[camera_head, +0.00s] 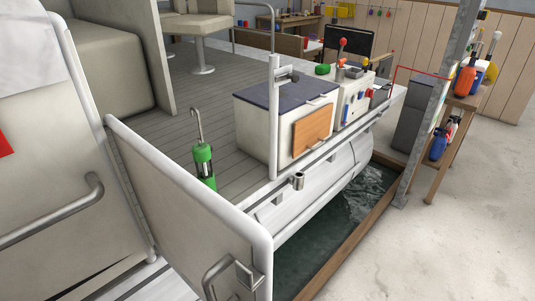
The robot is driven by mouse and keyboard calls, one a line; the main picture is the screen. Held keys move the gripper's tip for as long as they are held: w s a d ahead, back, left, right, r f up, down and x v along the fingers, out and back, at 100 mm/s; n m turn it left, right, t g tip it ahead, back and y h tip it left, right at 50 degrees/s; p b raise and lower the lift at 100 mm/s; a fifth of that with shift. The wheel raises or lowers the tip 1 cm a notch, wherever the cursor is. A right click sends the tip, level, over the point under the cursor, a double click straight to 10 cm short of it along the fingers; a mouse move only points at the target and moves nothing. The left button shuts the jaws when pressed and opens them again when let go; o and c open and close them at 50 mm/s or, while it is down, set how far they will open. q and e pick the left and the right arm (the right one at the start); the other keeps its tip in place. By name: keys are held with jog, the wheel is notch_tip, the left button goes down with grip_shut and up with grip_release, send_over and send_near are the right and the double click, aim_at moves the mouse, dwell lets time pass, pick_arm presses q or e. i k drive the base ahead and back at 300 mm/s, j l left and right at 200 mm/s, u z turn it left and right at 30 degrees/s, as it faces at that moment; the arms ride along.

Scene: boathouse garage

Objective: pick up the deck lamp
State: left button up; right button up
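The deck lamp looks to be the green and dark cylinder (203,165) with a tall metal hook on top. It stands upright on the grey plank deck (225,130), left of the middle of the head view. The rounded white panel in front hides its lowest part. Neither of my grippers shows in the head view.
A white panel (190,200) with metal handles stands between me and the lamp. A white cabinet (262,130) with an orange door and a metal post (273,110) stand to its right. Open water (345,205) lies below the boat's side; bare concrete floor (470,235) is at right.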

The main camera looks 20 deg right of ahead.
aim_at(202, 152)
jog(key=z, duration=0.15)
jog(key=i+l+u, duration=0.15)
jog(key=l+u, duration=0.25)
jog(key=i+l+u, duration=0.1)
jog(key=u, duration=0.25)
jog(key=l+u, duration=0.75)
